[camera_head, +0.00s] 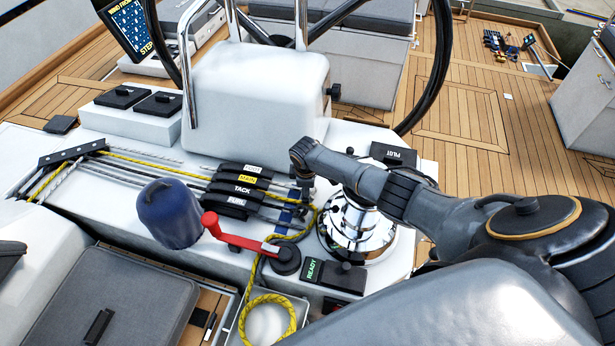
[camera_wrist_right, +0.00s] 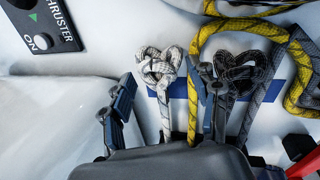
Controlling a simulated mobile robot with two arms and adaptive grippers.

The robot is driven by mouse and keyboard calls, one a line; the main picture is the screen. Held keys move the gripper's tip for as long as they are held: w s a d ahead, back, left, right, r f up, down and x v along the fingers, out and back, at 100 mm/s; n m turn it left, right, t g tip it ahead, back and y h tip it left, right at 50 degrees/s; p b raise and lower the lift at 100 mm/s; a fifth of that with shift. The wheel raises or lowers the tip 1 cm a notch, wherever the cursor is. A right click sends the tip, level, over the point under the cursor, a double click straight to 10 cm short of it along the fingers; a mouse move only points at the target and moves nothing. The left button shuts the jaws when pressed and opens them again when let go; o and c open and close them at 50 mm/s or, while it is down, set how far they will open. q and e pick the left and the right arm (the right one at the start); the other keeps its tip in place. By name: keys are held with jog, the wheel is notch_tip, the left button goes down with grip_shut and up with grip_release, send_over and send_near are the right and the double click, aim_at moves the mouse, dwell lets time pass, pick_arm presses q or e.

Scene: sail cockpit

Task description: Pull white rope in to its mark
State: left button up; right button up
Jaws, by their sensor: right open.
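The white rope (camera_wrist_right: 158,68) ends in a knotted bundle on the white deck in the right wrist view. Its tail runs down across a blue strip (camera_wrist_right: 179,89). My right gripper (camera_wrist_right: 167,80) is open, its fingers either side of the white rope and a strand of yellow rope (camera_wrist_right: 194,100). Whether either finger touches a rope is unclear. A dark grey knotted rope (camera_wrist_right: 245,72) lies just right of the right finger. In the head view my right gripper (camera_head: 303,189) points down beside the labelled rope clutches (camera_head: 236,190), and the white rope is hard to make out there. My left gripper is out of view.
A chrome winch (camera_head: 353,228) stands just right of my gripper. A red handle (camera_head: 238,236) and a blue cylinder (camera_head: 169,214) stand in front of the clutches. A READY panel (camera_head: 335,274) is nearby. Yellow rope (camera_head: 262,302) coils in a tray below.

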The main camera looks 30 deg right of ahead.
notch_tip(320, 180, up, 11)
jog(key=s+a, duration=0.1)
jog(key=s, duration=0.1)
jog(key=shift+r, duration=0.2)
jog(key=shift+a, duration=0.1)
dwell(0.5)
